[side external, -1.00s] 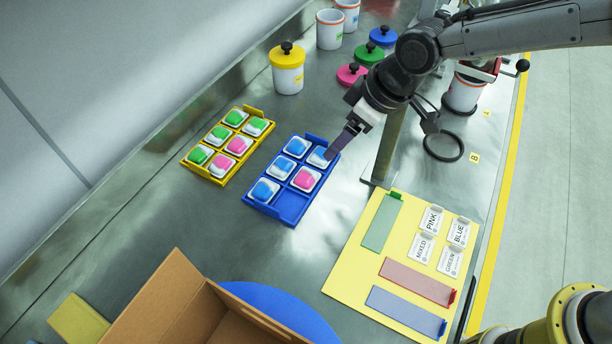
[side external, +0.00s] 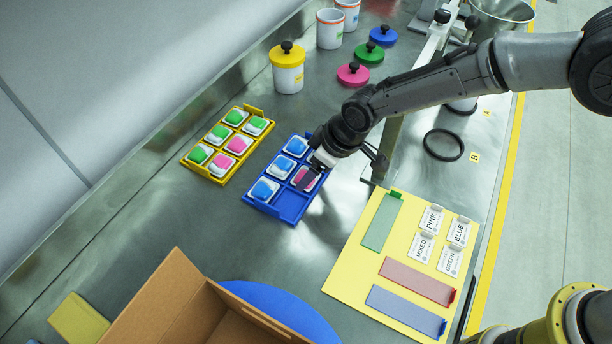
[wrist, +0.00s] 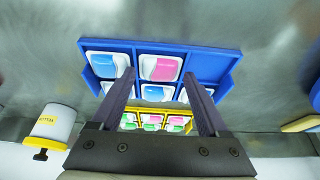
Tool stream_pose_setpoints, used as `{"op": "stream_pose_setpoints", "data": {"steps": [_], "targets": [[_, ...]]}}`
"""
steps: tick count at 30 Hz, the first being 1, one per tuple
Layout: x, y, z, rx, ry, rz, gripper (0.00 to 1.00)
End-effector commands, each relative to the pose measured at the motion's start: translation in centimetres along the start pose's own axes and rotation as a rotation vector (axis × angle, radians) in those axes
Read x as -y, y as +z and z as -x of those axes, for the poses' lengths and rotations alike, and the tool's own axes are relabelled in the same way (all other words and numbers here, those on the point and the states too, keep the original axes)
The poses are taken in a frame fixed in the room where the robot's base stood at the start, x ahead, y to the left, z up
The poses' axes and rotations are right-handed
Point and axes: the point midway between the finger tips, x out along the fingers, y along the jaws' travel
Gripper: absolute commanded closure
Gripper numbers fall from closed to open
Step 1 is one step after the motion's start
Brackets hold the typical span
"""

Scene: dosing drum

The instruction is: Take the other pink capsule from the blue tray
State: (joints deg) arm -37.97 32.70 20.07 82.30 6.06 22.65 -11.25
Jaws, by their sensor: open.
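The blue tray (side external: 262,207) lies on the metal bench with several blue capsules and one pink capsule (side external: 300,175). Its near-right compartment is empty. In the side view my gripper (side external: 309,180) is down at the pink capsule and partly covers it; the blue capsule behind is hidden by my wrist. In the wrist view my gripper (wrist: 159,74) is open, and the pink capsule (wrist: 160,67) shows between its fingertips. A blue capsule (wrist: 106,65) sits to its left and the empty compartment (wrist: 208,72) to its right. I cannot tell if the fingers touch the capsule.
A yellow tray (side external: 186,163) with green and pink capsules lies left of the blue tray. A yellow-lidded jar (side external: 287,75) stands behind. A yellow board (side external: 352,255) with coloured strips and label cards lies to the right. An open cardboard box (side external: 165,300) is in front.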

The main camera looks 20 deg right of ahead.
Motion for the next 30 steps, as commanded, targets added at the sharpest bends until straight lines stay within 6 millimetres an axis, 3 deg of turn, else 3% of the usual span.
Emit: {"op": "stream_pose_setpoints", "data": {"steps": [4,12,24,30], "targets": [[0.0,0.0,-1.6,0.000,0.000,0.000,0.22],[0.0,0.3,-2.0,0.005,0.000,0.000,0.22],[-0.1,0.8,-2.3,0.017,-0.001,0.000,0.91],[-0.1,0.9,-2.3,0.021,0.000,0.000,0.91]]}}
